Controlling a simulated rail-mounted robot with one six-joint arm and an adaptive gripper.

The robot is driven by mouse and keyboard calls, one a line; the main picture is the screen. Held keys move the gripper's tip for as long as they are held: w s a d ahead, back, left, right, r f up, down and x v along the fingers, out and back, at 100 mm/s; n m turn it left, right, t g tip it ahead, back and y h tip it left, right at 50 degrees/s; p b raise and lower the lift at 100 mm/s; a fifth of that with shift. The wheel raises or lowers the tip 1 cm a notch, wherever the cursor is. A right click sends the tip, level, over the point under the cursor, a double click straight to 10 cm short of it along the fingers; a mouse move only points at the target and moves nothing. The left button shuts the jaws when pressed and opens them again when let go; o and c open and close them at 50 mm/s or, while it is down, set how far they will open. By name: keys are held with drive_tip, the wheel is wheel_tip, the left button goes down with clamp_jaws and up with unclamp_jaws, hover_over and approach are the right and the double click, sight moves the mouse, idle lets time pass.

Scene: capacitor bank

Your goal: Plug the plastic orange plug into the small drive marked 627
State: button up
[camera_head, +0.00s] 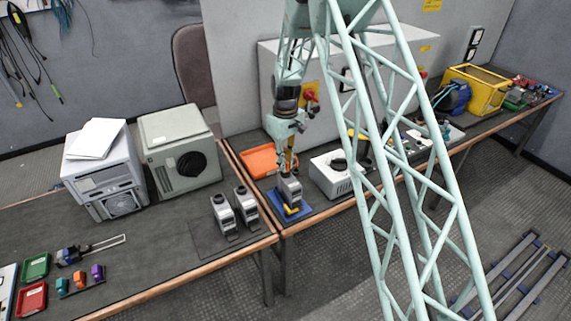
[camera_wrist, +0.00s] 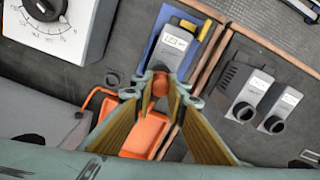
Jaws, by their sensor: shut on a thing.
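My gripper (camera_wrist: 166,86) is shut on a small orange piece, apparently the orange plug (camera_wrist: 160,84), at its fingertips. In the head view my gripper (camera_head: 291,166) points down just above a small grey drive (camera_head: 290,188) on a blue mat. The drive also shows in the wrist view (camera_wrist: 170,45), with a white label whose number I cannot read for sure. The plug meets or overlaps the drive's near end in the wrist view. The fingers hide the contact, so I cannot tell whether it is seated.
Two similar grey drives (camera_head: 223,215) (camera_head: 246,208) stand on the left bench. An orange tray (camera_head: 258,162) lies behind the gripper, and a white box with a dial (camera_head: 330,172) stands to the right. Teal, orange and purple pieces (camera_head: 80,279) lie at the far left.

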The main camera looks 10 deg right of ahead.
drive_tip(key=shift+f, duration=0.45)
idle(0.5)
drive_tip(key=o, duration=0.9)
drive_tip(key=shift+r, duration=0.2)
wheel_tip(320, 180, up, 10)
drive_tip(key=shift+r, duration=0.85)
drive_tip(key=shift+r, duration=0.1)
